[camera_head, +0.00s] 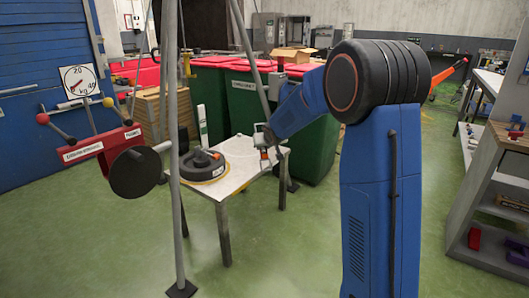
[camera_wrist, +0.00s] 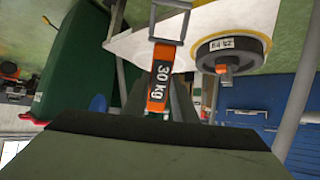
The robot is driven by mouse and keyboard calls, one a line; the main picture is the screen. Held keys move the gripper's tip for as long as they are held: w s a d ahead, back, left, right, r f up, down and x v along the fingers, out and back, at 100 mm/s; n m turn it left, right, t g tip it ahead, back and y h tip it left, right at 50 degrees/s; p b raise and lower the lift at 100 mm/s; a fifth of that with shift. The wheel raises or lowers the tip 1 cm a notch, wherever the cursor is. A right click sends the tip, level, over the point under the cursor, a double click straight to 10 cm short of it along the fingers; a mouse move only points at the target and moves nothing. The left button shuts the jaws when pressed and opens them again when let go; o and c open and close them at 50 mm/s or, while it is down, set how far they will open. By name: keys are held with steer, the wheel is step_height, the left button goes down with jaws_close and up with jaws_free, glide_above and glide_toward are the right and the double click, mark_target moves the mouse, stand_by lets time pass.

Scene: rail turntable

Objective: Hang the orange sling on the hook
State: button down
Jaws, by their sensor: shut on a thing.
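The orange sling (camera_wrist: 160,78) shows in the wrist view as a short strap with a dark panel marked 30 kg. A grey rectangular metal ring (camera_wrist: 152,22) is at its far end. My gripper (camera_wrist: 158,108) is shut on the near end of the sling. In the head view my gripper (camera_head: 264,150) is above the right part of a white table (camera_head: 235,180), and the sling shows only as a small orange patch. I cannot make out the hook in either view.
Grey frame legs (camera_head: 174,130) stand left of and behind the table. A red hoist unit (camera_head: 120,145) with lever knobs is at left. Green bins (camera_head: 245,105) stand behind. Green floor in front is clear.

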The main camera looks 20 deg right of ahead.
steer(key=shift+a+r+t, duration=0.15)
steer(key=shift+r+t, duration=0.15)
steer(key=shift+r, duration=0.4)
steer(key=shift+r, duration=0.3)
